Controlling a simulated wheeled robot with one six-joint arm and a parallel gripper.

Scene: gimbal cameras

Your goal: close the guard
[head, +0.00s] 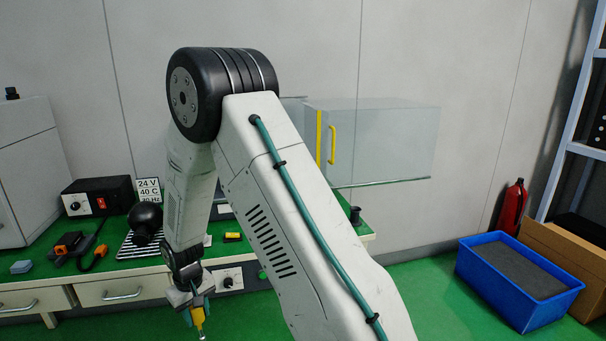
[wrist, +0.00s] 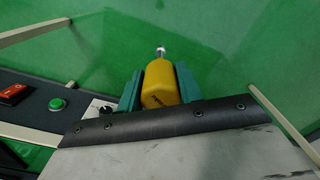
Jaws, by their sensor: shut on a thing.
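The guard (head: 385,140) is a clear, box-like panel at the back of the green bench. It has a yellow edge strip and a yellow handle (head: 333,144). It sits to the right of my arm, and my arm hides what lies to its left, so its full position cannot be told. My gripper (head: 197,305) points down in front of the bench, well left of and below the guard. It is shut on a yellow object with a metal tip (wrist: 160,85), which shows between the two teal fingers in the wrist view (wrist: 160,72).
A green bench (head: 110,272) with drawers runs along the left. On it are a black box with a red switch (head: 98,197) and a black round object (head: 146,217). A blue crate (head: 480,252), a cardboard box (head: 565,250) and a red extinguisher (head: 512,207) stand at right.

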